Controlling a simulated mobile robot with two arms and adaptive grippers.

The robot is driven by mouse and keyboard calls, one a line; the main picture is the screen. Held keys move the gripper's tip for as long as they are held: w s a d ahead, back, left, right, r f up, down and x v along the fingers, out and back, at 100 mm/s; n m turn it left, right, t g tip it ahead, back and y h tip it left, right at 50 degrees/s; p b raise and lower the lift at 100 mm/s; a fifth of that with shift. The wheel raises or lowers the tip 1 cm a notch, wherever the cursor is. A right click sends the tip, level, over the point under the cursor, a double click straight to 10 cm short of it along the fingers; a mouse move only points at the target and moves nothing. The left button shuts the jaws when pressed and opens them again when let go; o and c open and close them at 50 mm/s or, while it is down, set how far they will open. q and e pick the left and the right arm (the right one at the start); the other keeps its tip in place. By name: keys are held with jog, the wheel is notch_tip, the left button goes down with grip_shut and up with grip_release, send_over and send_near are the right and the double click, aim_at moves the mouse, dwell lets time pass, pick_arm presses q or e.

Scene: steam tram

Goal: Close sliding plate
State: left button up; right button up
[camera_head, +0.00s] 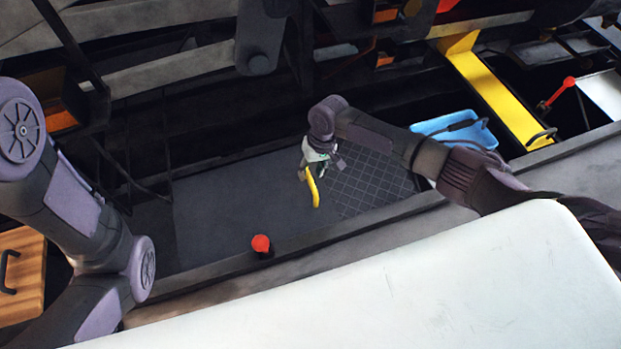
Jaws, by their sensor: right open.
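A flat dark grey plate (235,200) lies in the floor opening in the middle, with a grid-patterned dark panel (370,182) to its right. I take the plain plate to be the sliding plate. A yellow curved handle (315,190) stands near the border between the two. My right gripper (306,176) is open at the upper end of this handle. Whether its fingers touch or surround the handle is too small to tell. My left arm shows at the left, but its gripper is out of view.
A red knob (261,243) stands at the front edge of the opening. A blue bin (455,130) and a yellow bar (495,92) are at the right, with a red-tipped lever (569,82) beyond. A wooden panel (22,272) is at the far left. A white surface (420,290) fills the front.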

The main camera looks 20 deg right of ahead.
jog(key=shift+a+f, duration=0.15)
jog(key=shift+f, duration=0.5)
grip_shut()
